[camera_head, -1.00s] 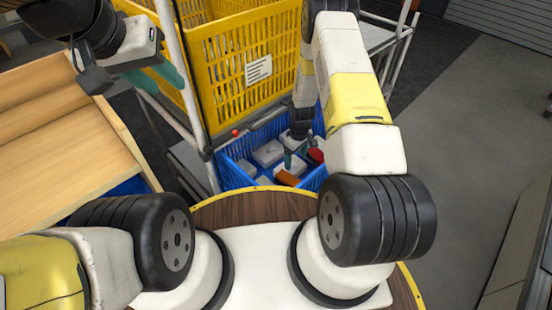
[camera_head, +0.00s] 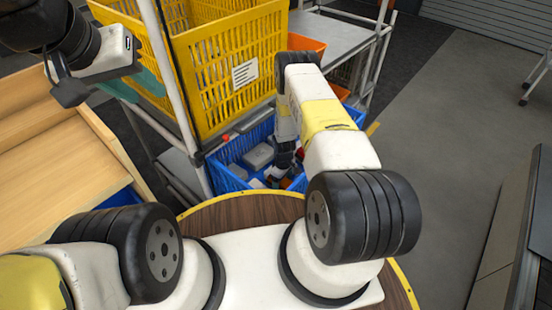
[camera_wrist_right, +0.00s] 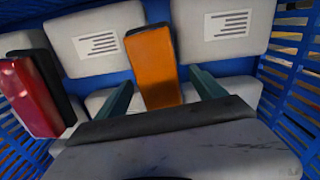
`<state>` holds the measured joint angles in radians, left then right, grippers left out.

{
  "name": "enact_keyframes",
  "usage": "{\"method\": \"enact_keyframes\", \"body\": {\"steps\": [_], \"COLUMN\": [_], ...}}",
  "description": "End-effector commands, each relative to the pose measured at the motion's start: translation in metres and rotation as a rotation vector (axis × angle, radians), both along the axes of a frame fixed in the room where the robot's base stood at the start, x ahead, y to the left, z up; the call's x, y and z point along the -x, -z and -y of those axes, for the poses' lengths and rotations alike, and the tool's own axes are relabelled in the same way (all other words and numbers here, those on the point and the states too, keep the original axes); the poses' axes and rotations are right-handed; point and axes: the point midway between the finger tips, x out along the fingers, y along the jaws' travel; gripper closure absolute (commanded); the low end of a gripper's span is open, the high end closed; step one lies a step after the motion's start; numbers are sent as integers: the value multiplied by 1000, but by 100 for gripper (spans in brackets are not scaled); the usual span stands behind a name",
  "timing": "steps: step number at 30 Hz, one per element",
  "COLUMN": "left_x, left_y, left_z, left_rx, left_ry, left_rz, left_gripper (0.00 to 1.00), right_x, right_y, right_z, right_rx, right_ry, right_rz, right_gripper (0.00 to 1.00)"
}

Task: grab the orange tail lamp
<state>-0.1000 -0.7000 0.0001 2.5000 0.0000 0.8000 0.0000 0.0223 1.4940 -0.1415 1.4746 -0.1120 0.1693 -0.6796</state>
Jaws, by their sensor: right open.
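The orange tail lamp (camera_wrist_right: 152,66) lies in the blue crate (camera_wrist_right: 293,125), near the middle of the right wrist view. My right gripper (camera_wrist_right: 163,90) is open, with one teal finger on each side of the lamp's near end; I cannot tell whether they touch it. In the head view my right arm reaches down into the blue crate (camera_head: 222,160), and its wrist hides most of the lamp there. My left gripper (camera_head: 140,85) hangs at upper left, far from the lamp, and its jaw opening is unclear.
White labelled boxes (camera_wrist_right: 95,42) sit behind and beside the lamp. A red lamp (camera_wrist_right: 30,95) lies to its left. A tall yellow crate (camera_head: 215,85) stands behind the blue crate. A wooden shelf unit (camera_head: 60,170) is at left; open floor is at right.

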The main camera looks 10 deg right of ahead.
Motion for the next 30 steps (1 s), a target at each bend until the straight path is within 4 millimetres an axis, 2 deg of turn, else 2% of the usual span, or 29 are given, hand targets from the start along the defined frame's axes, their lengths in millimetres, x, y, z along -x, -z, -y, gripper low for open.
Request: {"method": "enact_keyframes", "body": {"steps": [4,5,16,25,30], "left_x": [0,0,0,0,0], "left_y": [0,0,0,0,0], "left_z": [0,0,0,0,0], "left_rx": [0,0,0,0,0], "left_ry": [0,0,0,0,0], "left_rz": [0,0,0,0,0], "left_gripper": [64,64,64,64,64], "right_x": [0,0,0,-1,-1], "right_y": [0,0,0,-4,-21], "right_z": [0,0,0,0,0], "right_rx": [0,0,0,0,0], "right_ry": [0,0,0,0,-1], "right_rz": [0,0,0,1,3], "right_gripper": [20,24,97,98,98]}}
